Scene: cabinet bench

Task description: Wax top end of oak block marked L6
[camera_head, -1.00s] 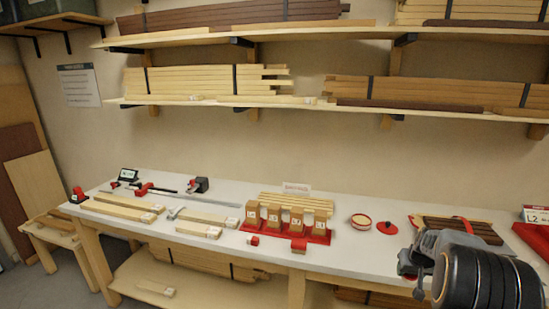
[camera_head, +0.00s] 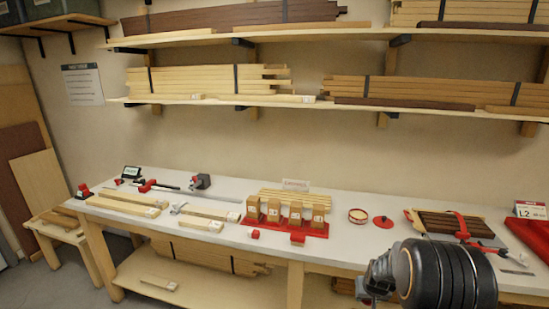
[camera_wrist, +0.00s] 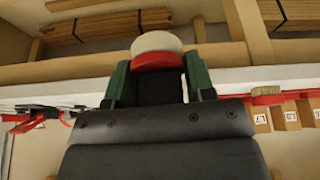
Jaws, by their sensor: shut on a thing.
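Several oak blocks stand upright in a row in a red holder (camera_head: 320,232) at the middle of the bench; the second from left (camera_head: 274,211) is one of them. Their front labels are too small to tell which is L6. In the wrist view, which looks upside down, labelled blocks (camera_wrist: 285,118) show at the right, one seeming to read L7. My gripper (camera_wrist: 158,75), with green-sided fingers, is shut on a round cream-topped thing with a red band (camera_wrist: 157,42), perhaps a wax applicator. In the head view my wrist is at the lower right, apart from the blocks.
A round red-rimmed tin (camera_head: 358,215) and a red lid (camera_head: 383,221) lie right of the blocks. Small red pieces (camera_head: 297,239) sit in front. Dark boards with a red clamp (camera_head: 461,227) lie further right, near an L2 sign (camera_head: 530,209). Pale boards (camera_head: 125,205) lie left.

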